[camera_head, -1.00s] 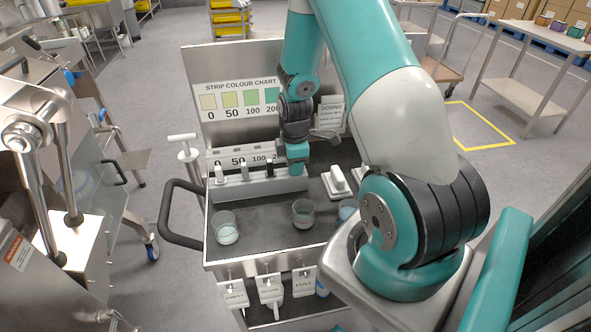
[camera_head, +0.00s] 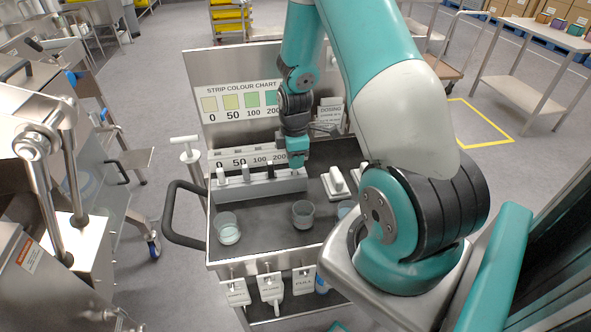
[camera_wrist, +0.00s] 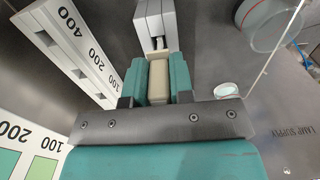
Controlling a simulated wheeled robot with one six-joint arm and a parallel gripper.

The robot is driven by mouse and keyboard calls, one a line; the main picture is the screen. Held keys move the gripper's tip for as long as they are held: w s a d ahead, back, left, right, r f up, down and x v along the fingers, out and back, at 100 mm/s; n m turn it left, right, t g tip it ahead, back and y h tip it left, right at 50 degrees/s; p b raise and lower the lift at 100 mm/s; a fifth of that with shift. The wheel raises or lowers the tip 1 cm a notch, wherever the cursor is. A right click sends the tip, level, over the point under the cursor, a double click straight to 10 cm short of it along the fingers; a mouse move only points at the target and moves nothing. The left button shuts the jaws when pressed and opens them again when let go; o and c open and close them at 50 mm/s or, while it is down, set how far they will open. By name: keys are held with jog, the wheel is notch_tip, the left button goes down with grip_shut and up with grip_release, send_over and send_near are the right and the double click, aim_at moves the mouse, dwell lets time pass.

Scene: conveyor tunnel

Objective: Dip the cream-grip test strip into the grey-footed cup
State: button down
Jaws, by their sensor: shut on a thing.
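My gripper (camera_wrist: 158,82) is shut on the cream grip (camera_wrist: 158,90) of a test strip, between teal fingers. In the head view my gripper (camera_head: 297,160) is over the right end of the metal strip rack (camera_head: 262,188). The strip's lower part is hidden, so I cannot tell if it is clear of the rack. Strips with white and dark grips stand in the rack's left part. On the cart top in front are a left cup (camera_head: 228,230) with pale contents, a middle cup (camera_head: 303,215) with a greyish base, and a right cup (camera_head: 346,209) partly hidden by my arm.
A strip colour chart (camera_head: 240,100) stands behind the rack. A white-handled block (camera_head: 337,185) sits right of the rack. Labelled tags (camera_head: 270,288) hang on the cart front. The black cart top between rack and cups is mostly clear.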

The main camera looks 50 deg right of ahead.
notch_tip(320, 180, up, 5)
jog(key=p, duration=0.3)
jog(key=shift+f+p, duration=0.2)
jog(key=shift+p, duration=0.15)
jog(key=shift+f, duration=0.1)
